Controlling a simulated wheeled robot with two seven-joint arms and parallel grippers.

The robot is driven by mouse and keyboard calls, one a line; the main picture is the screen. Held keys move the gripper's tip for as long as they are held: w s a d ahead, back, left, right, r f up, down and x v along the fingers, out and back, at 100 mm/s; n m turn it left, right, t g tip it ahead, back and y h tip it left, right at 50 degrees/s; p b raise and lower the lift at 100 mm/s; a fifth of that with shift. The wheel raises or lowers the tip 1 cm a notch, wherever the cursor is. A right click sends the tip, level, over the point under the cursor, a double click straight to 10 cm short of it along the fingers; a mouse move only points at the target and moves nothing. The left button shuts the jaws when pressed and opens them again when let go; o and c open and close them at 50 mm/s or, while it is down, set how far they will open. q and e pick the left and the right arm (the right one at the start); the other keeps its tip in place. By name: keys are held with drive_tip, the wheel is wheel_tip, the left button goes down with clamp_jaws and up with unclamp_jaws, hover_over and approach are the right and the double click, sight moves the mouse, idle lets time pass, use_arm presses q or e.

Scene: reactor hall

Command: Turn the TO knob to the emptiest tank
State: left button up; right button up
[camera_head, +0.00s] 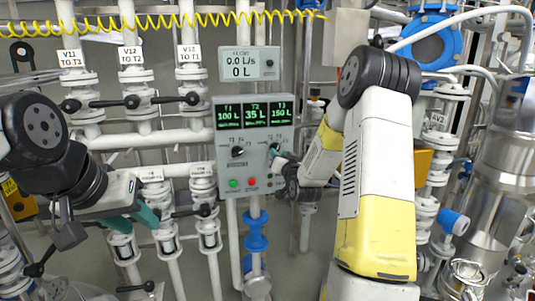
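A grey control panel (228,180) stands in the middle of the head view. Its screens read T1 100 L, T2 35 L and T3 150 L, so T2 shows the lowest volume. A left knob (238,152) is in plain view on the panel.
A flow display (249,64) above the panel reads 0.0 L/s and 0 L. A green button (233,183) and a red button (252,181) sit below the knobs. White pipes with black-handled valves (132,102) fill the left, near my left arm.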

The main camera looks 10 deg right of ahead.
drive_tip(key=s, duration=0.5)
drive_tip(key=shift+d, duration=0.1)
drive_tip(key=s+a+r+n+g, duration=0.2)
drive_tip(key=s+a+r+g, duration=0.3)
drive_tip(key=s, duration=0.4)
drive_tip(key=s+a+r+n+g, duration=0.1)
drive_tip(key=s+g, duration=0.2)
drive_tip(key=s, duration=1)
drive_tip(key=s+a+n+g+y, duration=0.1)
drive_tip(key=s+a+g, duration=0.1)
drive_tip(key=s, duration=1.1)
drive_tip(key=shift+s+r+g+y, duration=0.3)
drive_tip(key=shift+r+g, duration=0.1)
drive_tip(key=shift+g, duration=0.5)
drive_tip(key=shift+a, duration=0.1)
